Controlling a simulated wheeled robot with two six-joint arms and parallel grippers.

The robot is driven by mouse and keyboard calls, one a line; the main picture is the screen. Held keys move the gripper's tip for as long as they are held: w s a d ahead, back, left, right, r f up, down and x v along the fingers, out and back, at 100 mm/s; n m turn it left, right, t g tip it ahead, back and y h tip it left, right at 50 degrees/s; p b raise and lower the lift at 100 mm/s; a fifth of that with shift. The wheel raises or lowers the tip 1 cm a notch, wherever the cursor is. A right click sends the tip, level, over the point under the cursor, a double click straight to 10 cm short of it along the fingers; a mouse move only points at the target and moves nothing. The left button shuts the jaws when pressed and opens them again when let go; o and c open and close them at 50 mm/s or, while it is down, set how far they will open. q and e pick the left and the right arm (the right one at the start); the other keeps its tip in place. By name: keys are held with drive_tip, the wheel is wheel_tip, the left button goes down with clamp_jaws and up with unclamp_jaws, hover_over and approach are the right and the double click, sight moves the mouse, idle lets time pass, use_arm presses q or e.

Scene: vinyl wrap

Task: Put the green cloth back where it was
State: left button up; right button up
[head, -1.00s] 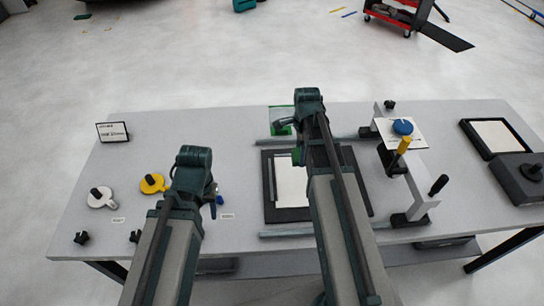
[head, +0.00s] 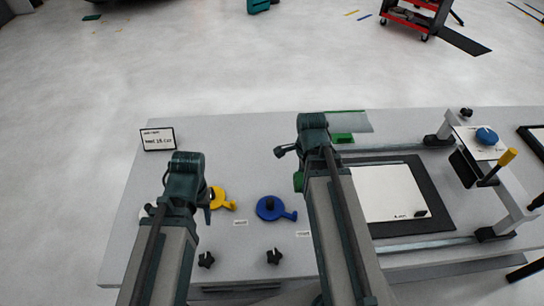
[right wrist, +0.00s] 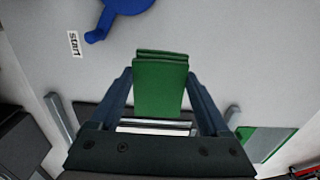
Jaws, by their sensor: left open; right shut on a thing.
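The green cloth (right wrist: 161,86) is a folded block between the two fingers of my right gripper (right wrist: 160,80), which is shut on it. In the head view a bit of the cloth (head: 298,182) shows beside my right arm, above the table; the rest is hidden by the arm. A green marked patch (head: 343,138) lies at the table's back edge, partly under a pale sheet; it also shows at lower right in the right wrist view (right wrist: 264,143). My left gripper (head: 207,204) is open over the table's left part, its fingers mostly hidden by my arm.
A blue round tool (head: 270,208) and a yellow one (head: 222,198) lie on the table (head: 240,140) with black knobs in front. A white panel (head: 388,193) lies on a black mat between rails. A press frame (head: 504,190) stands at right. A sign (head: 158,139) stands back left.

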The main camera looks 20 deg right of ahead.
use_arm(q)
drive_tip(key=shift+w+a, duration=0.2)
drive_tip(key=shift+a, duration=0.15)
use_arm(e)
drive_tip(key=shift+a+f, duration=0.1)
drive_tip(key=shift+a, duration=0.25)
use_arm(q)
drive_tip(key=shift+s+d, duration=0.1)
use_arm(e)
drive_tip(key=shift+w+d, duration=0.15)
drive_tip(key=shift+w, duration=0.25)
use_arm(q)
drive_tip(key=shift+f+b, duration=0.7)
drive_tip(key=shift+b, duration=0.05)
use_arm(e)
hover_over(287, 158)
drive_tip(key=shift+s+f, duration=0.45)
drive_tip(key=shift+f, duration=0.25)
use_arm(q)
wheel_tip(287, 158, down, 4)
drive_tip(key=b, duration=0.3)
drive_tip(key=shift+b, duration=0.4)
use_arm(e)
drive_tip(key=f, duration=0.4)
drive_tip(key=shift+w, duration=0.4)
use_arm(q)
drive_tip(key=shift+r, duration=0.2)
use_arm(e)
drive_tip(key=shift+r, duration=0.2)
